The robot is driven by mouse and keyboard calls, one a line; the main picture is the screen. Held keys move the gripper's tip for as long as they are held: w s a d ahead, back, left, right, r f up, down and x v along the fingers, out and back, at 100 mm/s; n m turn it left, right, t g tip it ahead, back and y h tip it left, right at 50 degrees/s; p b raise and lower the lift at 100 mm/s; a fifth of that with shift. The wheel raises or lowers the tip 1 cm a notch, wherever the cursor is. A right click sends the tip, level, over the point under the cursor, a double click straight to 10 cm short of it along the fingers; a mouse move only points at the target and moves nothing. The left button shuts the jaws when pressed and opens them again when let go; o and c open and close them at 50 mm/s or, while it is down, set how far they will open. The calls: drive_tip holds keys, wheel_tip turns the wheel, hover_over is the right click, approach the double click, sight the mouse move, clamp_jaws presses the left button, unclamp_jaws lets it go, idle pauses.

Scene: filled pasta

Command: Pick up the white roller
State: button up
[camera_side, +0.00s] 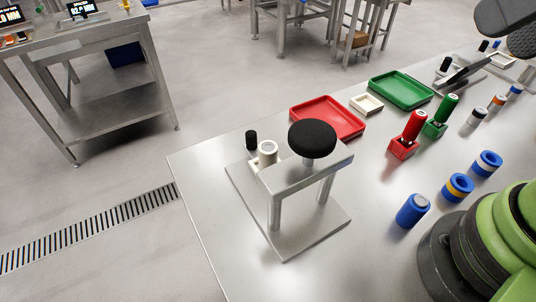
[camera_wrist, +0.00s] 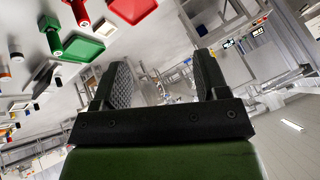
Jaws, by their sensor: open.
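A white cylinder with a round opening in its top (camera_side: 267,150) stands on the base of the metal press stand (camera_side: 285,240), left of the round black knob (camera_side: 312,138). A smaller pale cylinder with a dark end (camera_side: 475,117) stands on the right of the table. I cannot tell for sure which is the white roller. My gripper (camera_side: 514,28) is partly in the top right corner of the side view, well away from both. In the wrist view my gripper (camera_wrist: 165,77) has its two ridged fingers wide apart with nothing between them.
A red tray (camera_side: 327,102), a green tray (camera_side: 427,104) and a small white tray (camera_side: 366,105) lie behind. Red (camera_side: 414,125) and green (camera_side: 447,106) rollers stand in holders. A black piece (camera_side: 251,139) stands by the press stand.

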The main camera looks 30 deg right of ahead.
drive_tip(key=n+g+h, duration=0.4)
drive_tip(key=n+h, duration=0.3)
drive_tip(key=n, duration=2.2)
hover_over(268, 147)
drive_tip(key=s+a, duration=0.1)
drive_tip(key=a, duration=0.2)
wheel_tip(268, 147, down, 19)
drive_tip(key=x, duration=0.3)
drive_tip(key=shift+f, duration=0.45)
drive_tip(key=x, duration=0.5)
drive_tip(key=shift+s+d+f, duration=0.25)
drive_tip(key=shift+d+f, duration=0.05)
drive_tip(key=shift+c, duration=0.4)
drive_tip(key=c, duration=1)
